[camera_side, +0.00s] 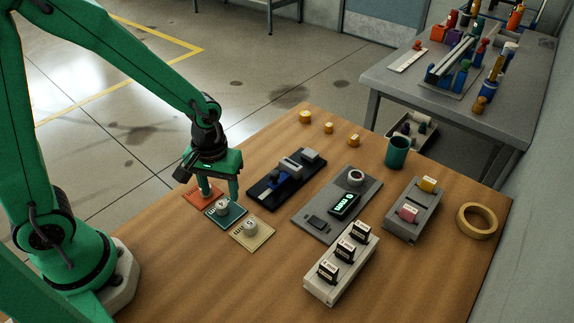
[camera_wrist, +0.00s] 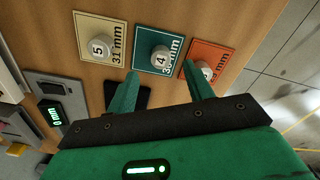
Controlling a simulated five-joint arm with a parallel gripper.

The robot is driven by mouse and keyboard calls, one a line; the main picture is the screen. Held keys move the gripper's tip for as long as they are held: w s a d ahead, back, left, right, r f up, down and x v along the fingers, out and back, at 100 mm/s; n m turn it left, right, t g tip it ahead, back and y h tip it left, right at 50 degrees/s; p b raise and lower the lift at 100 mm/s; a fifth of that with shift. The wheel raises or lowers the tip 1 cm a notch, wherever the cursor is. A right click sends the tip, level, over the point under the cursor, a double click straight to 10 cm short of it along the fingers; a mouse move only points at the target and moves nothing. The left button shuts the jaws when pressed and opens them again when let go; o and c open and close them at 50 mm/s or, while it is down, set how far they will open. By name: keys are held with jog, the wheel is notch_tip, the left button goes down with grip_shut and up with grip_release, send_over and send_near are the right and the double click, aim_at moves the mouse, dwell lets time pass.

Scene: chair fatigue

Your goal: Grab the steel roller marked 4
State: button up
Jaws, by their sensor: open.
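The steel roller marked 4 (camera_wrist: 160,60) stands upright on a teal card (camera_wrist: 145,36) with a "mm" label partly covered by it. In the side view this roller (camera_side: 222,208) is the middle one of three. My gripper (camera_side: 219,194) is open and empty, fingers pointing down close to it. In the wrist view my gripper's (camera_wrist: 159,70) fingertips lie either side of the roller's near edge; I cannot tell whether they touch anything. A roller marked 5 (camera_wrist: 100,47) stands on a cream card, "31 mm". A third roller (camera_wrist: 205,71) on an orange card is partly behind a finger.
A black fixture with a blue part (camera_side: 280,178), a grey gauge plate (camera_side: 325,226) reading 0 mm, a white block with black tags (camera_side: 341,270), a grey tray (camera_side: 413,219), a green cup (camera_side: 398,151) and a tape ring (camera_side: 477,220) stand to the right. The front wood is clear.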

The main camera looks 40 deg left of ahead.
aim_at(222, 204)
jog(key=shift+s+f, duration=0.15)
jog(key=shift+f, duration=2)
grip_shut()
